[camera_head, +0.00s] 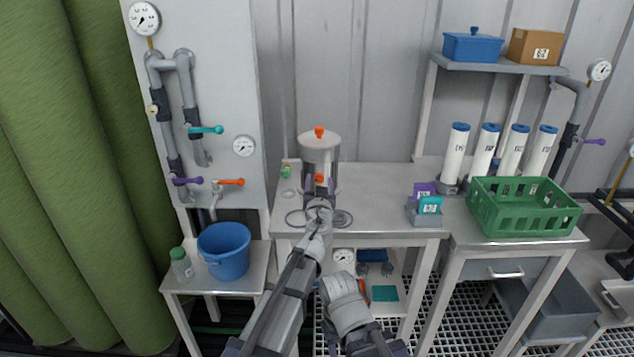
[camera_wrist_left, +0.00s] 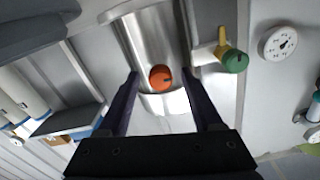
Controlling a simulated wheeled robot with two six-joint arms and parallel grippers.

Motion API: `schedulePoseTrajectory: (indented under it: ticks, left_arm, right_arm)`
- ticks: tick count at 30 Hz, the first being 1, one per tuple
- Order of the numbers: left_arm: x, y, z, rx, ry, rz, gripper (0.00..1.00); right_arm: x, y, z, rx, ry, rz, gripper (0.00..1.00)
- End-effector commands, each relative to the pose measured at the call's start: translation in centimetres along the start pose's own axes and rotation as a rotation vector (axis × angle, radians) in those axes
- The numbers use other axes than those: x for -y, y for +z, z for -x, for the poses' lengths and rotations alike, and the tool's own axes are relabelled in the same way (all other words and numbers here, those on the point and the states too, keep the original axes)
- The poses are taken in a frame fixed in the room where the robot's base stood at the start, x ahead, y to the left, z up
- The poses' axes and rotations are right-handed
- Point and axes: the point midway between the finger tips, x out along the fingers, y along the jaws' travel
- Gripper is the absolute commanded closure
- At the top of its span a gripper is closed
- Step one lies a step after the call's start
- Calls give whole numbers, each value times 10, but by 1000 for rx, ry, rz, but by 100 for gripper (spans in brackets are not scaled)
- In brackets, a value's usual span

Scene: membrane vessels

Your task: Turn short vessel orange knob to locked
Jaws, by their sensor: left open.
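The short vessel (camera_head: 319,148) is a grey cylinder with a pale lid, upright on the middle table. An orange knob (camera_head: 319,178) is on its front side, and another orange piece (camera_head: 319,131) tops its lid. My left gripper (camera_head: 319,190) is in front of the vessel, open. In the left wrist view the orange knob (camera_wrist_left: 160,77) with a dark mark shows between the two spread fingers, with gaps on both sides. The silver vessel body (camera_wrist_left: 150,40) is behind it. My right arm shows low in the head view, but its gripper cannot be made out.
A green knob on a yellow fitting (camera_wrist_left: 235,61) is beside the vessel. A green crate (camera_head: 523,212) and white cylinders (camera_head: 455,155) are further right. A blue bucket (camera_head: 226,252) is left.

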Motion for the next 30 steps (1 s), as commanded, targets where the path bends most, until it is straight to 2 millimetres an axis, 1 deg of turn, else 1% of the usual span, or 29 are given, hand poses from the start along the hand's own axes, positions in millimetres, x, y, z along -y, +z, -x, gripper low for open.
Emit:
schedulePoseTrajectory:
  ticks: [5, 6, 23, 24, 30]
  left_arm:
    - [0, 0, 0, 0, 0, 0, 33]
    - [0, 0, 0, 0, 0, 0, 36]
    - [0, 0, 0, 0, 0, 0, 98]
    - [0, 0, 0, 0, 0, 0, 100]
    - [0, 0, 0, 0, 0, 0, 100]
  right_arm:
    - [0, 0, 0, 0, 0, 0, 50]
    - [0, 0, 0, 0, 0, 0, 50]
    - [0, 0, 0, 0, 0, 0, 50]
    - [0, 0, 0, 0, 0, 0, 50]
    - [0, 0, 0, 0, 0, 0, 50]
